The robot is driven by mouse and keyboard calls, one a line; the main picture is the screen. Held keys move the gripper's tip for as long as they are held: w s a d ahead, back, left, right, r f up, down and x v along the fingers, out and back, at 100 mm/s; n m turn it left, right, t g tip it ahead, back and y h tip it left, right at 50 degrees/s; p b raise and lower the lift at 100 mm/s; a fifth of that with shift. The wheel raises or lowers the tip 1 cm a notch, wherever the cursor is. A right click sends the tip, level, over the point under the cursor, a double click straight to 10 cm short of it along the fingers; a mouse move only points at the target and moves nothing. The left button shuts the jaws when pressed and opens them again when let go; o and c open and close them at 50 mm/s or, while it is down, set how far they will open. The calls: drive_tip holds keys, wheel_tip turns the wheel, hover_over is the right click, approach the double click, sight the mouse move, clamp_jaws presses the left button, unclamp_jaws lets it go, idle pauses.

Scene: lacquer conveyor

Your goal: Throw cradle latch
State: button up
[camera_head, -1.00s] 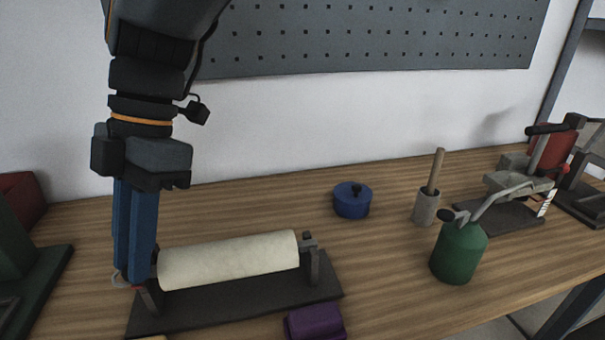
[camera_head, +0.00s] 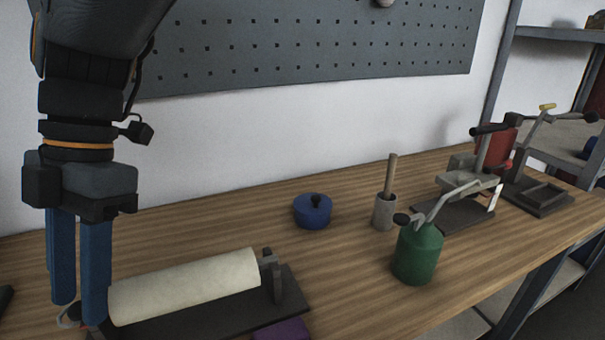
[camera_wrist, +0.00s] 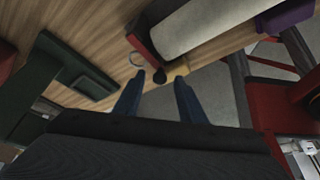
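A cream roll (camera_head: 185,287) lies in a dark cradle (camera_head: 205,318), and shows in the wrist view (camera_wrist: 190,28). A grey latch-like fitting (camera_head: 268,257) tops the cradle's right post. My gripper (camera_head: 80,310) is at the cradle's left end, pointing down, its two blue fingers apart. In the wrist view, my gripper (camera_wrist: 159,82) is open, with a small dark knob-like piece (camera_wrist: 159,76) between the fingertips and a tan piece (camera_wrist: 179,70) by the right one. A thin ring (camera_wrist: 137,59) lies near the left fingertip. Contact cannot be told.
A blue lidded pot (camera_head: 313,211), a grey mortar with pestle (camera_head: 384,210) and a green canister (camera_head: 417,254) stand right of the cradle. A purple block (camera_head: 282,331) is in front. A dark green object (camera_wrist: 48,75) lies left in the wrist view.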

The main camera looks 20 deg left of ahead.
drive_tip(key=v, duration=0.7)
drive_tip(key=shift+r+b, duration=0.3)
drive_tip(key=shift+r, duration=0.05)
drive_tip(key=shift+w, duration=0.15)
